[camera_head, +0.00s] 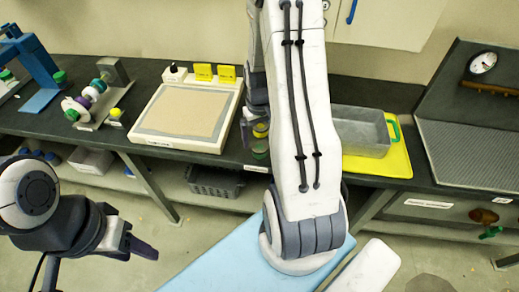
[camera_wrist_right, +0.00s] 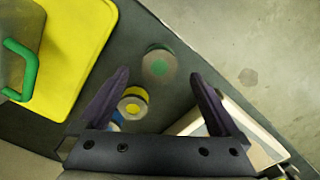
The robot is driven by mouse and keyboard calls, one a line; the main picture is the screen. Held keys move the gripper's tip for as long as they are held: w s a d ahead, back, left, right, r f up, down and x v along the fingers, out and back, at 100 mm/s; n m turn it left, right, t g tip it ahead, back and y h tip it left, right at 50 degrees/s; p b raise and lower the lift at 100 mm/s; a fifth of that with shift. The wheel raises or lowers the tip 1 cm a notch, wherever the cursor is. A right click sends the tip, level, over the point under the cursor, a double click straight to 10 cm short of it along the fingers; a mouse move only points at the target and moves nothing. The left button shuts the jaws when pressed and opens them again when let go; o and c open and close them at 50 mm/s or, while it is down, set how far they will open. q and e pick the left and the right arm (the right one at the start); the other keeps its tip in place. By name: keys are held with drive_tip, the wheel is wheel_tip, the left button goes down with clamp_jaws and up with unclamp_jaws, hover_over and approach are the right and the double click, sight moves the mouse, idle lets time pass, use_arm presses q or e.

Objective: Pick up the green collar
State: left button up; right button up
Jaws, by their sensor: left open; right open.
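My left gripper (camera_head: 143,250) is open and empty in front of the bench.
A yellow mat (camera_head: 400,157) with a grey metal bin (camera_head: 362,138) with a green handle is right of my right arm. A cream tray (camera_head: 150,134) is to the left. Further left stands a shaft with coloured rings (camera_head: 98,87) and a blue frame (camera_head: 40,98).

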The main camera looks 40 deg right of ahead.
sight(260, 146)
drive_tip(key=shift+w+d+f+p, duration=0.1)
drive_tip(key=shift+f+p, duration=0.55)
drive_tip(key=shift+f, duration=2)
clamp_jaws()
